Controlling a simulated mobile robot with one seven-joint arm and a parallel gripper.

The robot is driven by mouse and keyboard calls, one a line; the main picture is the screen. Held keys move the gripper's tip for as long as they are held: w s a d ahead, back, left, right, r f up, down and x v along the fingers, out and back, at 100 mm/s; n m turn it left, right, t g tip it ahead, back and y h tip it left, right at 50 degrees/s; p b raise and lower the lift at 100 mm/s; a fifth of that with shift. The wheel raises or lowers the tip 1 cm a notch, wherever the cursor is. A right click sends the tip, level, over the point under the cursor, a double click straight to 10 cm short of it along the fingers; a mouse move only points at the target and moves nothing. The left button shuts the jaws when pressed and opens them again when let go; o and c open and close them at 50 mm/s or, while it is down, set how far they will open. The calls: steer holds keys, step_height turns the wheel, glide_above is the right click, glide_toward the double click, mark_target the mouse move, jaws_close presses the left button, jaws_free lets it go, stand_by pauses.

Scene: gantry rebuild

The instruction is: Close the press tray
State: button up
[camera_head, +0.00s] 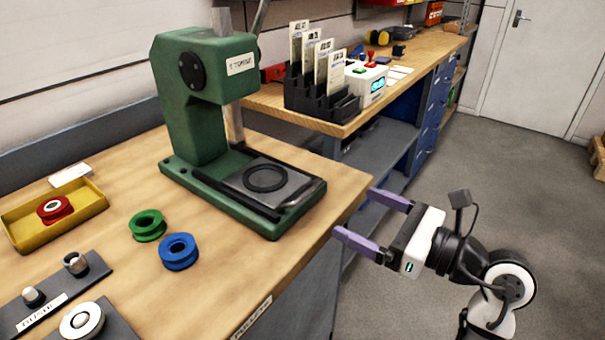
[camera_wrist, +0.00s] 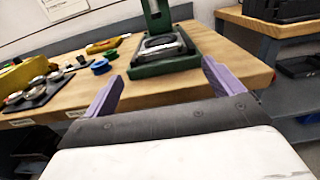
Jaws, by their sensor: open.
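The green arbor press (camera_head: 195,95) stands on the wooden workbench. Its press tray (camera_head: 272,185), a grey plate with a dark ring on it, sits between dark rails on the green base, and its front end with a handle (camera_head: 303,196) reaches the front end of the base. The tray also shows in the wrist view (camera_wrist: 160,46), ahead of my fingers. My gripper (camera_head: 372,220) is open and empty, off the bench's front edge, to the right of the tray and apart from it. Its purple fingers point toward the bench.
A green ring (camera_head: 148,225) and a blue ring (camera_head: 179,251) lie left of the press base. A yellow tray (camera_head: 40,228) holds a red ring (camera_head: 54,208). A second bench behind carries a black card rack (camera_head: 318,101) and a white box (camera_head: 366,85).

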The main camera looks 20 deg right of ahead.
mark_target(301, 187)
steer(key=p+x, duration=0.3)
steer(key=x, duration=1)
steer(key=shift+w+f+p, duration=0.1)
steer(key=shift+p, duration=0.25)
